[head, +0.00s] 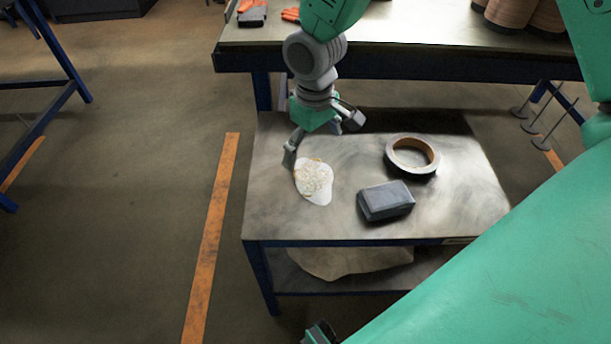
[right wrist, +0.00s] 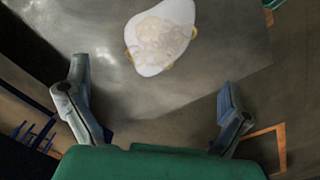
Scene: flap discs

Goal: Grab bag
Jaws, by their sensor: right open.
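A small whitish bag (head: 316,181) with pale tan contents lies flat on the small metal table (head: 275,217), near its left side. The bag also shows at the top middle of the right wrist view (right wrist: 160,38). My right gripper (head: 321,138) is open, above the table just behind the bag in the head view. One finger is close to the bag's upper left edge; contact cannot be told. In the right wrist view the two fingers (right wrist: 158,107) are wide apart with nothing between them, and the bag lies beyond the tips. I cannot make out my left gripper.
A tape roll (head: 412,157) and a dark grey block (head: 386,201) sit right of the bag. A larger workbench (head: 400,62) stands behind. A tan sheet-like thing (head: 350,264) lies on the lower shelf. The table's front right is clear.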

